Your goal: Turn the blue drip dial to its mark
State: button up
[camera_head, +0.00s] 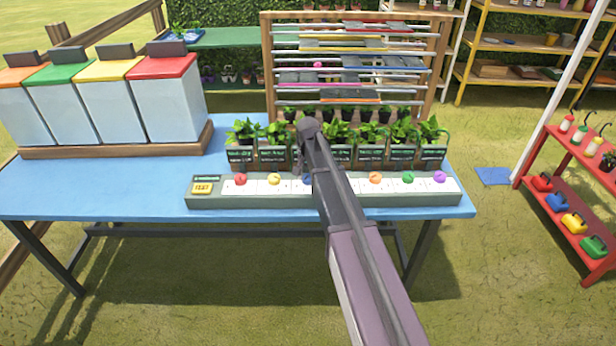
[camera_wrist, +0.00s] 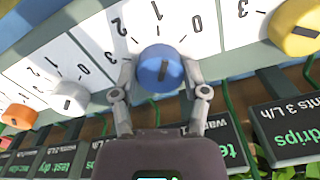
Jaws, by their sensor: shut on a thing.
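The blue dial (camera_wrist: 160,68) sits on a white scale card in the wrist view, with the numbers 0, 1, 2 and 3 around it. Its face has a dark line running nearly up and down in the picture; which end points to the scale is not clear. My gripper (camera_wrist: 158,76) is shut on the dial, one finger on each side. In the head view a blue dial (camera_head: 307,179) shows only at its edge beside my arm, and the gripper is hidden. The label sign for the blue dial is mostly covered by my gripper.
The grey dial panel (camera_head: 215,202) lies along the blue table's (camera_head: 100,190) front edge. A yellow dial (camera_wrist: 297,28) and a white dial (camera_wrist: 69,98) flank the blue one. Potted plants (camera_head: 372,140) with dark signs stand right behind the panel. Lidded bins (camera_head: 165,95) stand left.

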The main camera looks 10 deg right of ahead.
jog(key=shift+n, duration=1.3)
jog(key=o, duration=1.1)
jog(key=shift+o, duration=0.2)
jog(key=shift+m, duration=0.4)
